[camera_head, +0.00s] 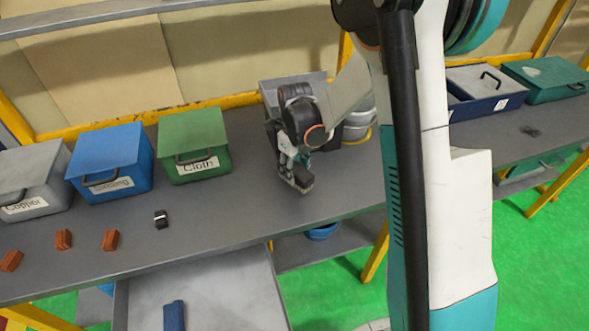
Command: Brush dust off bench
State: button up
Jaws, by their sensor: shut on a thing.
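The grey bench (225,213) runs across the view. My gripper (294,172) is over the middle of the bench, pointing down. It is shut on a small dark brush (303,186) with a paler lower edge. The brush is close to the bench top; I cannot tell whether it touches. Part of it is hidden by the fingers. A small dark patch (530,131), perhaps dust, lies on the bench at the right, far from my gripper. No clear dust shows under the brush.
Grey (33,180), blue (110,163) and green (194,146) lidded boxes stand at the left rear. Several reddish blocks (63,239) and a small black item (161,219) lie in front. An open drawer (235,290) juts forward. My arm hides the bench's middle right.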

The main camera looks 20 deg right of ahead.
jog(key=shift+r+p, duration=1.4)
jog(key=shift+r, duration=1.4)
jog(key=shift+r, duration=0.1)
jog(key=shift+r+p, duration=0.8)
jog(key=shift+r, duration=0.6)
